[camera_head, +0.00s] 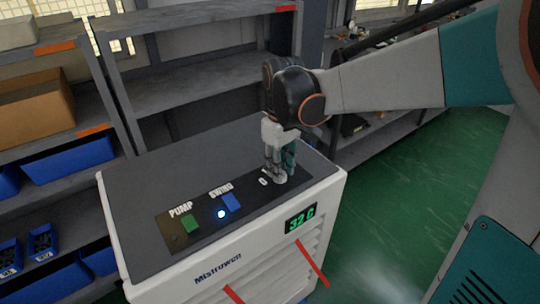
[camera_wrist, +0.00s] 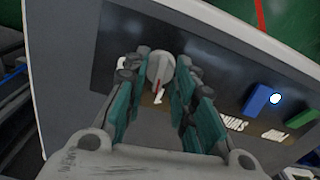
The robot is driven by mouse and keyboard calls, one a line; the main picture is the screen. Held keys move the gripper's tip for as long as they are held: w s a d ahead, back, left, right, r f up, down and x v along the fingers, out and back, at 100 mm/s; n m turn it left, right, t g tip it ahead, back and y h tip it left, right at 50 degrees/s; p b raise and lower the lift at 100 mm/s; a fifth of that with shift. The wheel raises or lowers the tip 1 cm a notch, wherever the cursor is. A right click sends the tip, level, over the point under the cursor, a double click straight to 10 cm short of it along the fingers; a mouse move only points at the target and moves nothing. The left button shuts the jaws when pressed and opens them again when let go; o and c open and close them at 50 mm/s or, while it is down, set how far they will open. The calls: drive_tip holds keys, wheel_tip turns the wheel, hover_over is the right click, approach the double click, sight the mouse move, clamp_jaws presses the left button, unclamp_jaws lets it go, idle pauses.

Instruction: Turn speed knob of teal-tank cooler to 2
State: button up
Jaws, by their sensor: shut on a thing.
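The cooler (camera_head: 235,255) is a white box with a grey top and the name Mistrowell on its front; no teal tank shows. Its dark panel (camera_head: 173,240) carries the speed knob at the right end, mostly hidden by my gripper (camera_head: 281,168) in the head view. In the wrist view the round grey knob (camera_wrist: 160,66) sits between the teal-padded fingers of my gripper (camera_wrist: 158,76), which is shut on it. The knob's red mark points down the picture toward a small white numeral (camera_wrist: 158,97), too blurred to read surely. Another label is partly hidden by the left finger.
A green PUMP button (camera_head: 190,223), a blue SWING button (camera_head: 231,203) and a lit lamp (camera_head: 221,214) share the panel. Shelves (camera_head: 190,87) stand behind; green floor (camera_head: 400,215) is clear at right.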

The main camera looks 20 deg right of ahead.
drive_tip(key=shift+n, duration=1.3)
drive_tip(key=shift+n+b, duration=0.3)
drive_tip(key=o, duration=1.1)
